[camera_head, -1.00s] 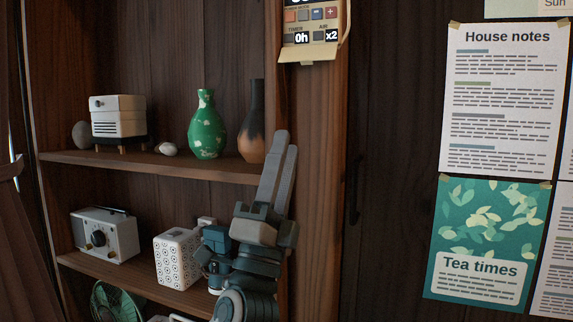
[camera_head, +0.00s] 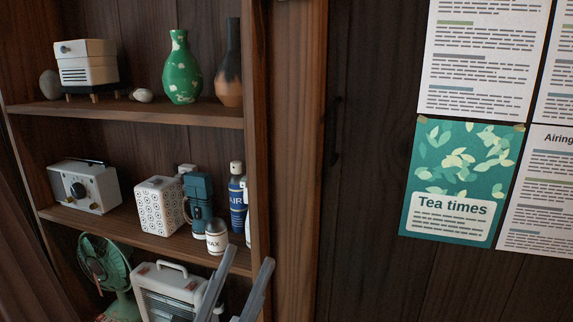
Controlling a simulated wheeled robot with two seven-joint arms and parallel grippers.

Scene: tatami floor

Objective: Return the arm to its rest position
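My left gripper (camera_head: 250,256) shows at the bottom of the head view, in front of the shelf unit. Only its two grey fingers are in view, pointing up with a clear gap between them. Nothing is seen between them. The rest of the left arm is below the picture. My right gripper is not in view.
A wooden shelf unit (camera_head: 120,112) fills the left. Its middle shelf holds a radio (camera_head: 85,187), a patterned white box (camera_head: 162,206), a teal device (camera_head: 198,196), a blue can (camera_head: 237,200) and a wax jar (camera_head: 217,238). A green fan (camera_head: 108,268) and a white heater (camera_head: 170,290) are below.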

